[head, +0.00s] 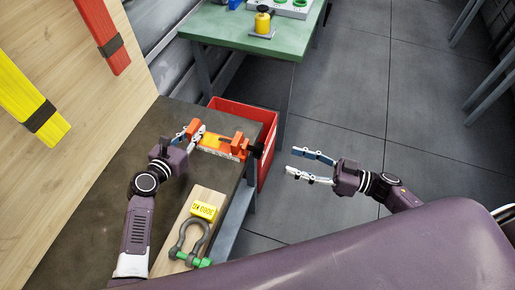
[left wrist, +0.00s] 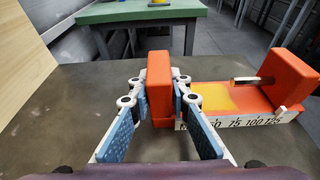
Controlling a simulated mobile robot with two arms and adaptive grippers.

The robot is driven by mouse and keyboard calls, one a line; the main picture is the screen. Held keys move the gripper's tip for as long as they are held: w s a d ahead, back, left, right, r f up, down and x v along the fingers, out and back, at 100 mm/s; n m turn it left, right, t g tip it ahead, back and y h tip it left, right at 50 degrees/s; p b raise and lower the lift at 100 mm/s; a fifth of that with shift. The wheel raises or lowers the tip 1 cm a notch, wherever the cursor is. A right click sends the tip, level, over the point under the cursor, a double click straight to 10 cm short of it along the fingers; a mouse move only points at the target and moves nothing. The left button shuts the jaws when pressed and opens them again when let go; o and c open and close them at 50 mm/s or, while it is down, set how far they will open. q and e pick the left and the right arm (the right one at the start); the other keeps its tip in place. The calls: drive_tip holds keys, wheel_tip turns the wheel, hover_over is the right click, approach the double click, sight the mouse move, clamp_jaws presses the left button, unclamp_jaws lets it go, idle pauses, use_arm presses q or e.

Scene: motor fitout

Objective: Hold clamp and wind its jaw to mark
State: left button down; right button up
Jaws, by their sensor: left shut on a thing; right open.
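The orange clamp (head: 217,148) lies on the dark bench top, near its right edge. My left gripper (head: 190,131) is shut on the clamp's left end block (left wrist: 159,85), one finger on each side. In the left wrist view, a white scale (left wrist: 240,122) with 75, 100 and 125 readable runs along the clamp's side. A taller orange jaw (left wrist: 293,75) stands near the 125 end, and a yellow patch (left wrist: 220,97) lies between. A black handle (head: 257,151) sticks out past the bench edge. My right gripper (head: 291,161) is open and empty, right of the handle.
A wooden board (head: 192,238) with a yellow block (head: 204,211) and a grey shackle with a green pin (head: 188,238) lies in front of the clamp. A red bin (head: 268,125) stands beside the bench. A green table (head: 228,28) is behind.

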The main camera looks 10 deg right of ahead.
sight(263, 151)
drive_tip(key=w+a+n, duration=0.2)
drive_tip(key=a+n, duration=0.1)
drive_tip(key=n, duration=0.8)
drive_tip(key=w+a+n, duration=0.2)
drive_tip(key=a+n, duration=0.1)
drive_tip(key=n, duration=0.9)
drive_tip(key=w+a+n, duration=0.2)
drive_tip(key=a+n, duration=0.2)
drive_tip(key=n, duration=0.8)
drive_tip(key=shift+w, duration=0.4)
drive_tip(key=shift+c, duration=0.2)
